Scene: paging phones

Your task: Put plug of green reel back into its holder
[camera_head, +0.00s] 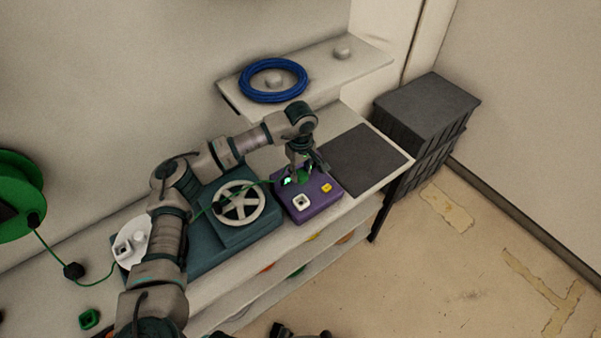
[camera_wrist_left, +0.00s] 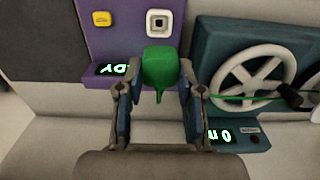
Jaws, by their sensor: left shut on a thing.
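My left gripper (camera_head: 302,165) is shut on the green plug (camera_wrist_left: 160,68), held above the purple box (camera_head: 313,204). The green plug also shows partly in the head view (camera_head: 296,178), beneath the fingers. A green cable (camera_wrist_left: 235,98) runs past the white spoked wheel. Dark parts at the bottom edge may be my right gripper (camera_head: 290,331), mostly cut off.
The purple box carries a white square socket (camera_head: 302,201) and a yellow button (camera_head: 327,188). A teal unit with a white wheel (camera_head: 238,203) stands beside it. A dark mat (camera_head: 365,160) lies to the right. A blue coil (camera_head: 273,80) rests on the shelf above.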

